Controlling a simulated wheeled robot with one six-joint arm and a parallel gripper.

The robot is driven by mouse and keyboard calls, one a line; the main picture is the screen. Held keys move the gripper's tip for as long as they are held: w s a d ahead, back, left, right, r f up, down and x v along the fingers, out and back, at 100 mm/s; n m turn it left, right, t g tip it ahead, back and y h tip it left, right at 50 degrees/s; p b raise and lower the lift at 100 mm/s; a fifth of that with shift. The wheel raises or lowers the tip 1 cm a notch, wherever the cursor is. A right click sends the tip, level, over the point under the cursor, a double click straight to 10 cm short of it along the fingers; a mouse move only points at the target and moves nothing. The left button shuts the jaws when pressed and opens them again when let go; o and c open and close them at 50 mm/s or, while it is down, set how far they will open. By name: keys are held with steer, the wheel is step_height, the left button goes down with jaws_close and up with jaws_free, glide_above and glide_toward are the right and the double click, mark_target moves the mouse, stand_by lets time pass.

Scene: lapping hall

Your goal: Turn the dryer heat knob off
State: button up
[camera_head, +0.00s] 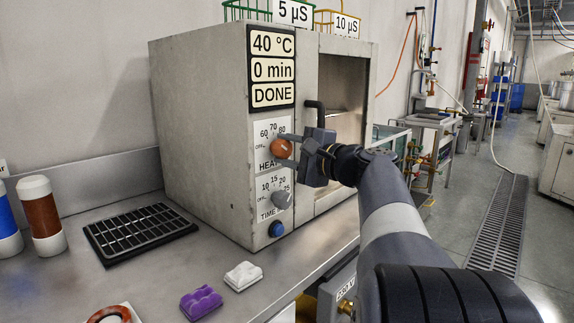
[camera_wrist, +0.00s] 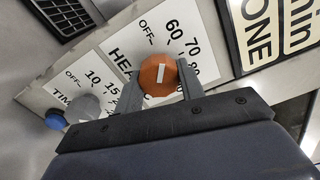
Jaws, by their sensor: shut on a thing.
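The orange heat knob (camera_head: 281,149) is on the dryer's (camera_head: 200,130) front panel, on a dial marked OFF, 60, 70 and 80. In the wrist view the heat knob (camera_wrist: 158,76) has a white mark that appears to point between OFF and 60; the exact setting is hard to tell. My gripper (camera_head: 285,150) reaches it from the right. In the wrist view my gripper (camera_wrist: 159,84) has one finger on each side of the knob, shut on it. The display (camera_head: 272,68) reads 40 °C, 0 min, DONE.
Below are the grey time knob (camera_head: 282,200) and a blue button (camera_head: 276,229). The dryer door stands open right of the panel, with a dark handle (camera_head: 315,113). A black rack (camera_head: 138,232), purple block (camera_head: 201,302) and white block (camera_head: 243,276) lie on the bench.

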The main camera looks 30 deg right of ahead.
steer(key=n+b, duration=0.2)
steer(key=n, duration=0.1)
steer(key=shift+f+b, duration=0.2)
steer(key=shift+b, duration=0.15)
steer(key=shift+r+n+b, duration=0.15)
steer(key=shift+n+b, duration=0.6)
steer(key=shift+n, duration=0.45)
steer(key=o, duration=1)
steer(key=shift+r, duration=0.1)
steer(key=shift+s, duration=0.1)
steer(key=p+v, duration=0.1)
steer(key=v, duration=0.9)
steer(key=shift+s+p, duration=0.3)
steer(key=shift+w+d, duration=0.1)
